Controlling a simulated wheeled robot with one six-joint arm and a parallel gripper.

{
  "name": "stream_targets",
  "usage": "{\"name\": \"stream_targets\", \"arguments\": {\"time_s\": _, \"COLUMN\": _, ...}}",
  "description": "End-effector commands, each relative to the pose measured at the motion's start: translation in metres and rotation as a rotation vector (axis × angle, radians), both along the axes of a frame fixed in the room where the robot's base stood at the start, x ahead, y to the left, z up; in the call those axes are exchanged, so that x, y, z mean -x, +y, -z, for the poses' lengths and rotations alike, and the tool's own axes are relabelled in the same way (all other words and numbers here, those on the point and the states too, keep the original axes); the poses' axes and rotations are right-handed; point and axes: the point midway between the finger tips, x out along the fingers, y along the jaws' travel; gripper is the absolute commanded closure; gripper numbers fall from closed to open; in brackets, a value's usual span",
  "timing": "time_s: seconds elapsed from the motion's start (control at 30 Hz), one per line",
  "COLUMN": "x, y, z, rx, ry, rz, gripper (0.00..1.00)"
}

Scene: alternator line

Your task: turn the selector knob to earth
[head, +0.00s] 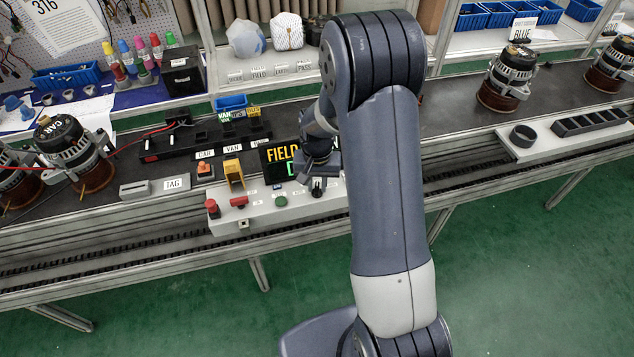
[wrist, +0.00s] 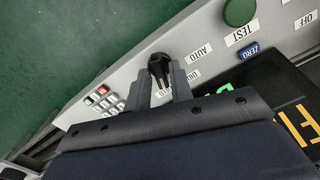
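The selector knob (wrist: 160,68) is black, on the grey control panel (wrist: 120,75). It also shows in the head view (head: 318,187), just below my gripper (head: 319,166). In the wrist view my gripper (wrist: 160,86) points at the knob, with one finger to each side of its near end. The fingers are apart; I cannot tell whether they touch the knob. An AUTO label (wrist: 200,54) is beside the knob. Other labels near it are partly hidden by the fingers, and I cannot read one as earth.
A green button (wrist: 239,11) with a TEST label, and a keypad (wrist: 97,104), flank the knob. A dark display (head: 283,158) reading FIELD stands behind. Green floor lies in front.

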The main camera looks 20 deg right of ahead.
Motion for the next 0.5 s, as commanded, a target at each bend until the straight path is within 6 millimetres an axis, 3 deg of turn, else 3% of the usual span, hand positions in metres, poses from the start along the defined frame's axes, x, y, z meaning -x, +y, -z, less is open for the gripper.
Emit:
{"name": "stream_targets", "arguments": {"time_s": 0.23, "x": -0.0001, "y": 0.0, "z": -0.0002, "rx": 0.0, "ry": 0.0, "rz": 0.0, "gripper": 0.99}}
{"name": "stream_targets", "arguments": {"time_s": 0.5, "x": -0.0001, "y": 0.0, "z": -0.0002, "rx": 0.0, "ry": 0.0, "rz": 0.004, "gripper": 1.0}}
